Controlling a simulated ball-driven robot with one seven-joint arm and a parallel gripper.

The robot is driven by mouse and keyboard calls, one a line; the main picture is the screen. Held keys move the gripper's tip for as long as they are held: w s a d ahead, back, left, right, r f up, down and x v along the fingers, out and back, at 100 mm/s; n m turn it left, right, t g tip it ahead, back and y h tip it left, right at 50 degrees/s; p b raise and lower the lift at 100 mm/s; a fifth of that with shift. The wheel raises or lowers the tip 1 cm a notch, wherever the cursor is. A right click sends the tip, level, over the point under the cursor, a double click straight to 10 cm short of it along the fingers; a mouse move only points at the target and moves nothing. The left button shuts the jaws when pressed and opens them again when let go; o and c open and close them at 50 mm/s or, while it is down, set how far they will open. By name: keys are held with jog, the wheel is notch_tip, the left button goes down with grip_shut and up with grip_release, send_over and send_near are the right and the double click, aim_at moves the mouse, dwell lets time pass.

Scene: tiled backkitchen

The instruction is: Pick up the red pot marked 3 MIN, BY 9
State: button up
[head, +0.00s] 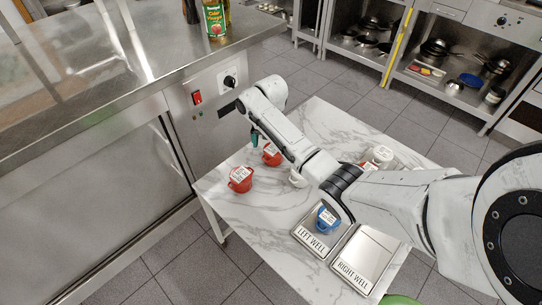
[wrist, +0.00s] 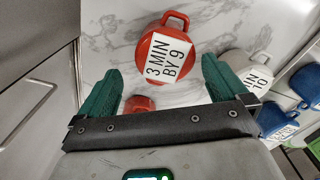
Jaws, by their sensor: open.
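The red pot marked 3 MIN, BY 9 (wrist: 179,32) stands on the marble table in the wrist view, its loop handle pointing up the picture. In the head view two red pots stand on the table's left side, one nearer (head: 239,179) and one farther (head: 272,154); their labels are too small to read, so I cannot tell which is it. My gripper (wrist: 160,92) has green fingers spread wide and empty, with the pot beyond their tips. In the head view my gripper (head: 254,138) hangs by the farther red pot, partly hidden by my arm.
A small red part (wrist: 138,103) shows between my fingers. A white pot (wrist: 247,72) stands right of the pot, with blue pots (wrist: 277,120) beyond. A blue pot (head: 327,221) sits in the left well; the right well (head: 366,259) looks empty. A steel counter (head: 100,120) borders the left.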

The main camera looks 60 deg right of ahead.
aim_at(273, 148)
jog(key=shift+s+d+f+b, duration=0.1)
jog(key=shift+d+f+b, duration=0.05)
jog(key=shift+f, duration=0.8)
jog(key=shift+s+d+f+b, duration=0.1)
jog(key=shift+f+b, duration=0.1)
jog(key=shift+f, duration=0.75)
jog(key=shift+s+d+f+b, duration=0.1)
jog(key=shift+d+f+b, duration=0.05)
jog(key=shift+f, duration=0.8)
jog(key=shift+c, duration=0.4)
jog(key=c, duration=1.2)
jog(key=shift+o, duration=0.2)
jog(key=shift+r, duration=0.1)
jog(key=shift+w+r, duration=0.1)
jog(key=shift+r, duration=0.4)
notch_tip(273, 148, up, 2)
jog(key=shift+r+p, duration=0.15)
jog(key=shift+p, duration=0.3)
jog(key=s+a+r+p, duration=0.3)
jog(key=s+r, duration=0.6)
jog(key=s, duration=0.4)
jog(key=shift+s+r+p, duration=0.3)
jog(key=shift+s+p, duration=0.1)
jog(key=shift+p, duration=0.2)
